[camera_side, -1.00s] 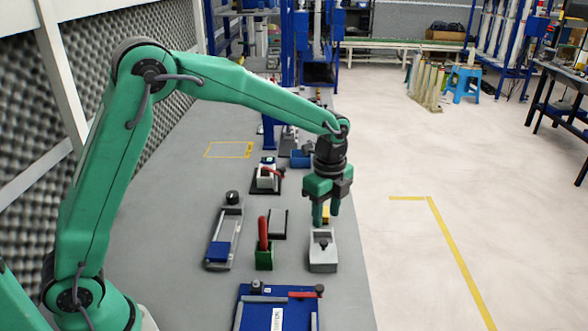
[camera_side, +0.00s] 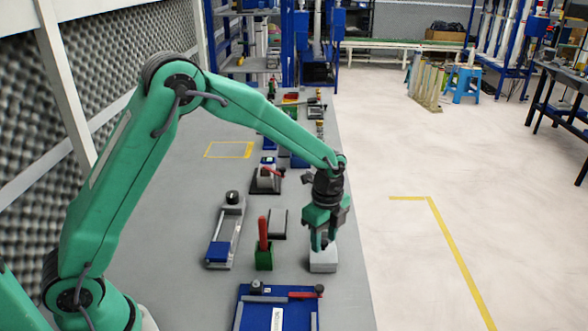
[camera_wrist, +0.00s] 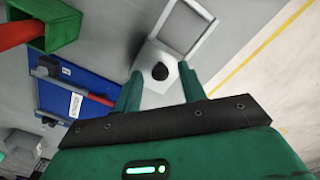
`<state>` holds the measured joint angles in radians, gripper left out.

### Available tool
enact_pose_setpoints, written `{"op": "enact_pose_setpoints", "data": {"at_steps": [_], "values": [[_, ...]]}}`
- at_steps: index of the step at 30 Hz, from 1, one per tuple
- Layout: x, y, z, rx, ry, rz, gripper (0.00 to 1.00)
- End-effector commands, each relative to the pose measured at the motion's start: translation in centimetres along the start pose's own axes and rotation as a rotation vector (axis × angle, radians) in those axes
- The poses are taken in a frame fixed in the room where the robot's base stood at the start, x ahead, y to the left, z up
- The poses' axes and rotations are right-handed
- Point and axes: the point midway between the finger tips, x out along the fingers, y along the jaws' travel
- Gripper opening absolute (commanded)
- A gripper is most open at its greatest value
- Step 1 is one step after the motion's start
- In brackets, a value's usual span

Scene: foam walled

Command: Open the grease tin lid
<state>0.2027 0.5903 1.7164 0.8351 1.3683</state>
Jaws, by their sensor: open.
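The grease tin is a pale grey box (camera_side: 322,263) on the bench near its right edge. In the wrist view I see a pale grey piece with a round black knob (camera_wrist: 160,71), which looks like the lid. A hollow pale frame (camera_wrist: 200,33) adjoins it above; I cannot tell whether the lid is seated or displaced. My gripper (camera_side: 322,246) is over the tin, pointing down, and partly hides its top. Its green fingers, also in the wrist view (camera_wrist: 160,88), are apart on either side of the knobbed piece. I cannot tell whether either finger touches it.
A green holder (camera_side: 264,258) with a red handle stands left of the tin. A blue board (camera_side: 262,313) with a red-handled part lies in front. A dark-edged tray (camera_side: 278,224) and a grey slide fixture (camera_side: 227,232) lie further left. The floor right of the bench is open.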

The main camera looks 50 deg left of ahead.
Motion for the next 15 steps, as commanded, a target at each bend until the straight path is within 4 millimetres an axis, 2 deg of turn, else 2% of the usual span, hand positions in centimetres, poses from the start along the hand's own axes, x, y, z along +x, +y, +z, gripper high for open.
{"op": "enact_pose_setpoints", "data": {"at_steps": [4, 10, 15], "values": [[-0.01, 0.0, 0.0, 0.0, 0.0, 0.0, 0.41], [-0.03, 0.0, 0.0, 0.0, 0.0, 0.0, 0.02], [-0.05, -0.01, 0.01, 0.0, 0.0, 0.0, 0.0]]}}
